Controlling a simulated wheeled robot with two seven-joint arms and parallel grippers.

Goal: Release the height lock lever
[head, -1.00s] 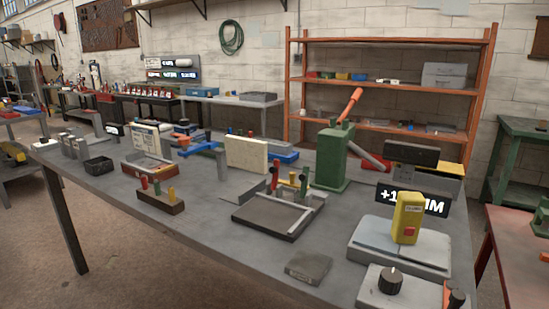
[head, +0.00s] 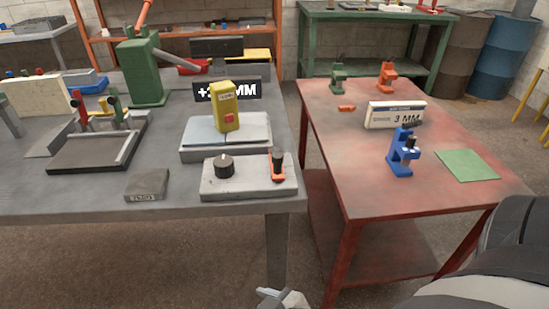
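A small lever with an orange base and black grip (head: 278,165) stands upright on the right of a grey control block (head: 248,188). A black round knob (head: 225,166) with a pale pointer is on the block's left. I cannot read any marking that names the lever. Pale grey gripper tips (head: 283,298) show at the bottom edge, below and apart from the block; they appear to be my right gripper. They are cut off, so their opening is unclear. My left gripper is out of view.
A gap separates the tables.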

